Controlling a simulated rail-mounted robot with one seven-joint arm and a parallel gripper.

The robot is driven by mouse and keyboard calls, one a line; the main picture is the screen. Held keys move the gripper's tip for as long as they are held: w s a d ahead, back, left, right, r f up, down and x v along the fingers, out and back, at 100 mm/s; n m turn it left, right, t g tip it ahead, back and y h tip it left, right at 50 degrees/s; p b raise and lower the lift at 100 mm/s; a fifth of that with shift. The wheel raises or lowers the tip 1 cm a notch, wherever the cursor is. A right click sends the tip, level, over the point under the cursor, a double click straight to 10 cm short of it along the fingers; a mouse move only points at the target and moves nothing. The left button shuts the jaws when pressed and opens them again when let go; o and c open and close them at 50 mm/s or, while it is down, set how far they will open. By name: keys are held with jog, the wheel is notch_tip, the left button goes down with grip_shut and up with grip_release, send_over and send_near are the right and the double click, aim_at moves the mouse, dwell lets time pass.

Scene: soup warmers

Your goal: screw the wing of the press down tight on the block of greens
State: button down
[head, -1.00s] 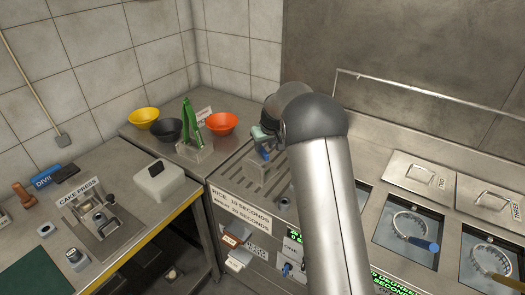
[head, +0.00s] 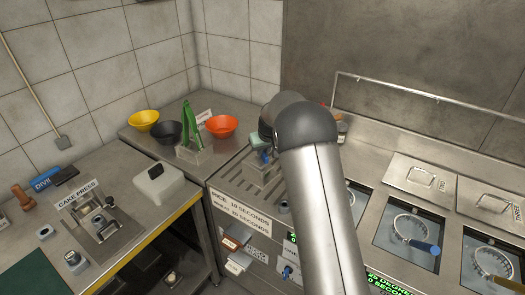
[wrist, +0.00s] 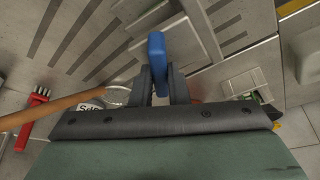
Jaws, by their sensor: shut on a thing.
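My gripper (wrist: 161,88) is shut on the blue wing (wrist: 156,50), which stands up between its two dark fingers. In the head view the blue wing (head: 265,157) shows small, just below the end of my arm. Under it is the grey metal press (head: 257,178), on the slotted steel top. In the wrist view grey metal plates lie beyond the wing. My arm and gripper cover part of the press. I cannot make out the block of greens, or how close the press plate is to it.
A green-handled tool (head: 193,125) stands in a holder left of the press, beside black (head: 166,133) and orange (head: 222,126) bowls. Warmer wells with ring-shaped baskets (head: 407,228) are to the right. A cake press (head: 101,222) is on the left counter.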

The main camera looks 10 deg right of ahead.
jog(key=shift+a+m+h+p, duration=0.1)
jog(key=shift+m+h+p, duration=0.3)
jog(key=shift+m, duration=1)
jog(key=shift+a+r+m+h+p, duration=0.1)
jog(key=shift+m+h+p, duration=0.45)
jog(key=shift+m, duration=0.45)
jog(key=shift+m+h, duration=0.25)
jog(key=shift+m, duration=0.45)
jog(key=shift+g, duration=0.3)
jog(key=shift+a+m+h+p, duration=0.1)
jog(key=shift+m+h+p, duration=0.3)
jog(key=shift+m, duration=0.6)
jog(key=shift+m+g, duration=0.3)
jog(key=shift+m, duration=0.4)
